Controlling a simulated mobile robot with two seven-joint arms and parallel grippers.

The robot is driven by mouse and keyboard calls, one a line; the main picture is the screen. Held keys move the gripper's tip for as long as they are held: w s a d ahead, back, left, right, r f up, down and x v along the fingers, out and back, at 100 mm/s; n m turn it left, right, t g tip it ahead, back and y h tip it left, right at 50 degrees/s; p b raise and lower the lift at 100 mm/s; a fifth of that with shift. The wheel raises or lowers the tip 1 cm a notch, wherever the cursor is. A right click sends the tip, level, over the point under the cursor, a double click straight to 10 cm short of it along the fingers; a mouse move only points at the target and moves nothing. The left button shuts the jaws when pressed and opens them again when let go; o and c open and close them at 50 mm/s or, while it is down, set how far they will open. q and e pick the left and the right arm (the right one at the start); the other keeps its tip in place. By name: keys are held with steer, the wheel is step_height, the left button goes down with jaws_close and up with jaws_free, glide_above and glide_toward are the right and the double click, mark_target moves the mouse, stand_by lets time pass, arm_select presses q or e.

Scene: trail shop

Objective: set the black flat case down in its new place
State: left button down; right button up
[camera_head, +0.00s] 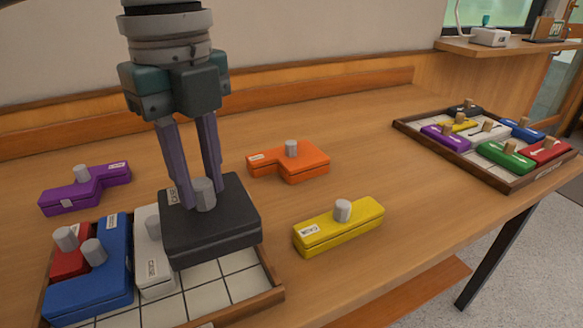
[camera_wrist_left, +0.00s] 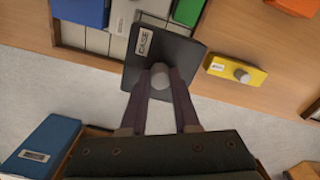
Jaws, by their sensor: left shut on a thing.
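The black flat case (camera_head: 232,228) is square-topped, with a grey knob and a white label. My left gripper (camera_head: 203,196) comes down from above and is shut on its knob. In the left wrist view, the case (camera_wrist_left: 180,52) hangs below the gripper fingers (camera_wrist_left: 160,82). In the head view, the case is over the back part of a wood-rimmed gridded tray (camera_head: 274,294), beside a white case (camera_head: 155,272); whether it touches either is unclear. The case hides part of the tray. Bare white cells (camera_head: 208,298) show in front of it. My right gripper is not in view.
A blue case (camera_head: 105,275) and a red case (camera_head: 67,262) sit at the tray's left. Purple (camera_head: 85,190), orange (camera_head: 305,165) and yellow (camera_head: 335,230) cases lie on the wooden table. A second tray (camera_head: 520,184) at right holds several coloured cases.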

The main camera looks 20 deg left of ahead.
arm_select(q)
step_height(320, 180, down, 10)
steer(key=shift+r+b, duration=0.15)
steer(key=shift+b, duration=0.75)
steer(key=c, duration=0.7)
jaws_free()
steer(key=shift+o, duration=0.2)
